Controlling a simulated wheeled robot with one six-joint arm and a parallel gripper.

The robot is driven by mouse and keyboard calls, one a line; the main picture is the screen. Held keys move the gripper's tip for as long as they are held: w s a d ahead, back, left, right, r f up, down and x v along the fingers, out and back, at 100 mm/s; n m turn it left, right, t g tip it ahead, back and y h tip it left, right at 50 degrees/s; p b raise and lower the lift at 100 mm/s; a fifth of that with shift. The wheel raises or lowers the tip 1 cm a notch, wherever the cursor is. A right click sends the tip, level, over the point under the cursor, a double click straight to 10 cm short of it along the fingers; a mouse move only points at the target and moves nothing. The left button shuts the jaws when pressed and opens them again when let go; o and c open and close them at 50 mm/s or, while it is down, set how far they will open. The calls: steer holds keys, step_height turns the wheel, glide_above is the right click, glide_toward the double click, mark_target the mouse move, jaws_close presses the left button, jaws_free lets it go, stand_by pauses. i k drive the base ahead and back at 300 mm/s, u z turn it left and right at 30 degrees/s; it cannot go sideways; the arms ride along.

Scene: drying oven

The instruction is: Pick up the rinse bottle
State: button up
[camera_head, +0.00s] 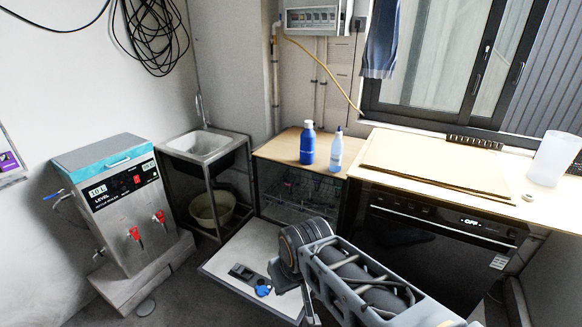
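Two bottles stand upright side by side on the wooden top above the open dishwasher. I cannot read the labels, so I cannot tell which is the rinse bottle. My arm reaches in from the lower right, below and in front of the bottles and well apart from them. My gripper's fingers cannot be made out.
The dishwasher door (228,268) is folded down, and a wire rack (285,200) shows inside. A sink (205,142) stands left, beyond it a water boiler (115,190). The wooden counter (400,150) on the right holds a flat board and a translucent jug (553,158). An oven (430,250) is below.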

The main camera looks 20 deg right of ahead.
mark_target(337, 147)
steer(key=k, duration=0.35)
steer(key=u, duration=1.05)
steer(key=i, duration=1.6)
steer(key=z, duration=0.95)
steer(key=i, duration=0.95)
steer(key=z, duration=1.4)
steer(key=i, duration=0.4)
steer(key=z, duration=0.35)
